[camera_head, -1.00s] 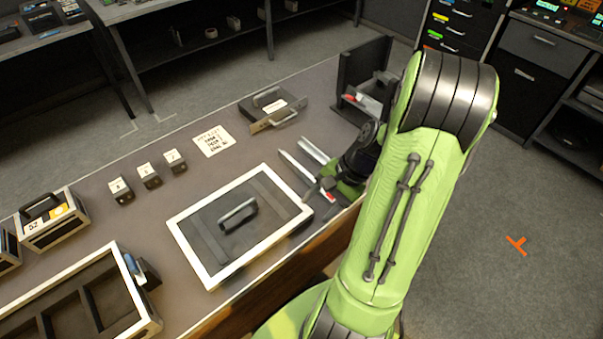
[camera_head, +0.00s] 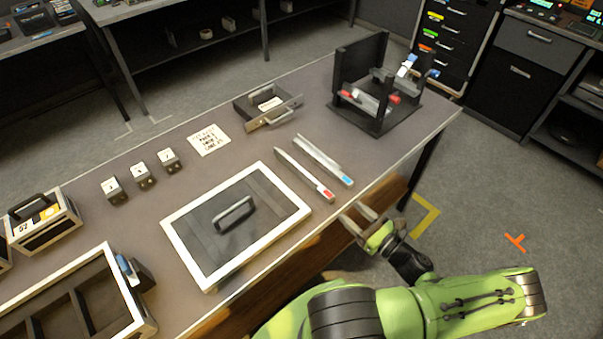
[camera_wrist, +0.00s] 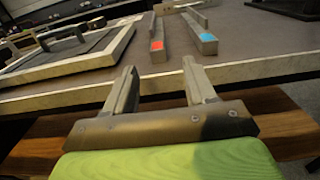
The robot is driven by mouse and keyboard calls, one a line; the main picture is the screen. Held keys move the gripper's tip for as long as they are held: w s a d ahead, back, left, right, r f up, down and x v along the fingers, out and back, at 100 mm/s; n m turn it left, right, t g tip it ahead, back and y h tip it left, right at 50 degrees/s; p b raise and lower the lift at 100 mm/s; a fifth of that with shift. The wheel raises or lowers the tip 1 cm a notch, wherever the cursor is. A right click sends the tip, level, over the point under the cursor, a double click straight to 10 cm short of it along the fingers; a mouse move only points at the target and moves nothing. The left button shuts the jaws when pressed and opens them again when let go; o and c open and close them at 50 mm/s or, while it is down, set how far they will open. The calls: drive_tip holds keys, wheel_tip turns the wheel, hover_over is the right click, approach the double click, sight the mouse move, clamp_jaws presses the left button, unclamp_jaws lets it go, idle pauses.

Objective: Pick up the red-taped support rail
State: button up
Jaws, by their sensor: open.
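The red-taped support rail (camera_head: 303,175) lies flat on the table, a slim grey bar with red tape on its near end. In the wrist view its red end (camera_wrist: 157,48) points toward me. A similar rail with blue tape (camera_head: 325,160) lies beside it on the right, also seen in the wrist view (camera_wrist: 202,38). My gripper (camera_head: 354,217) is open and empty, just off the table's front edge, short of both rails' taped ends. In the wrist view its two fingers (camera_wrist: 160,75) are spread apart and touch neither rail.
A white-framed panel with a handle (camera_head: 180,235) lies left of the rails. A dark stand (camera_head: 375,125) holding red-ended parts is at the right end of the table. A drawer-like box with a handle (camera_head: 255,114) sits behind the rails. The table edge (camera_wrist: 85,91) lies beyond the fingertips.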

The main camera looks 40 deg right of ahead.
sight(332, 199)
drive_tip(key=w, duration=0.9)
drive_tip(key=shift+w+a+f+b, duration=0.2)
drive_tip(key=shift+w+a+b, duration=0.15)
drive_tip(key=shift+a+b, duration=0.05)
drive_tip(key=shift+r, duration=0.1)
clamp_jaws()
